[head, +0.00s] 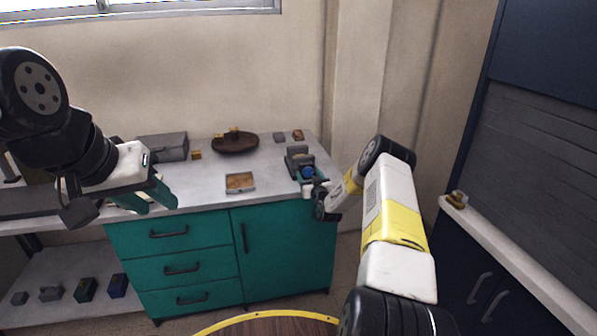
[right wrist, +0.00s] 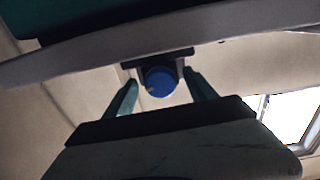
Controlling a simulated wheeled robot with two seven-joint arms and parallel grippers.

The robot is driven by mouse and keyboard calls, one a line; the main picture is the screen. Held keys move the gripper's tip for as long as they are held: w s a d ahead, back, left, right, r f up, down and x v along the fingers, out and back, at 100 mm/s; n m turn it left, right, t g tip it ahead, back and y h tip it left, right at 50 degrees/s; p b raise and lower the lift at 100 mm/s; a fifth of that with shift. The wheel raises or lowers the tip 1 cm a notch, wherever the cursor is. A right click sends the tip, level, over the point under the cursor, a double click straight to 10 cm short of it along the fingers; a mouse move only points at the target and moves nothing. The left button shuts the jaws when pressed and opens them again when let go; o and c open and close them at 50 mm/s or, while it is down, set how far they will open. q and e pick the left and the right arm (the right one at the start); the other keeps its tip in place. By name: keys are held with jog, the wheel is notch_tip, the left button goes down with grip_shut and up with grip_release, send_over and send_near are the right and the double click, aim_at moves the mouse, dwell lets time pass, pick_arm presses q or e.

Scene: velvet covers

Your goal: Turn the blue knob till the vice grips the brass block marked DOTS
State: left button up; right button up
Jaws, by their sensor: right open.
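A grey-and-dark vice (head: 299,158) stands at the right front of the worktop, with its blue knob (head: 307,172) facing the front edge. My right gripper (head: 311,187) is just in front of the knob. In the right wrist view, the open teal fingers (right wrist: 161,90) stand on either side of the blue knob (right wrist: 158,84), with gaps showing; I cannot tell whether they reach around it. No marking is readable, so I cannot tell which block is DOTS or whether one is between the vice jaws. My left gripper (head: 150,202) is at the left, open and empty.
A shallow tray (head: 240,190), a brown oval dish (head: 235,147) with brass pieces, a grey box (head: 171,147) and small blocks (head: 298,135) share the worktop (head: 213,195). Another brass piece (head: 456,199) lies on the right ledge. Several small items sit on the low left shelf.

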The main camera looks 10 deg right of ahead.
jog(key=shift+c, duration=0.3)
jog(key=c, duration=1.3)
jog(key=shift+m, duration=0.4)
jog(key=m, duration=0.2)
jog(key=shift+m, duration=0.4)
jog(key=m, duration=0.4)
jog(key=shift+m, duration=0.3)
jog(key=m, duration=0.3)
jog(key=shift+a+m, duration=0.1)
jog(key=shift+m, duration=0.2)
jog(key=shift+r+m, duration=0.1)
jog(key=shift+m, duration=1.8)
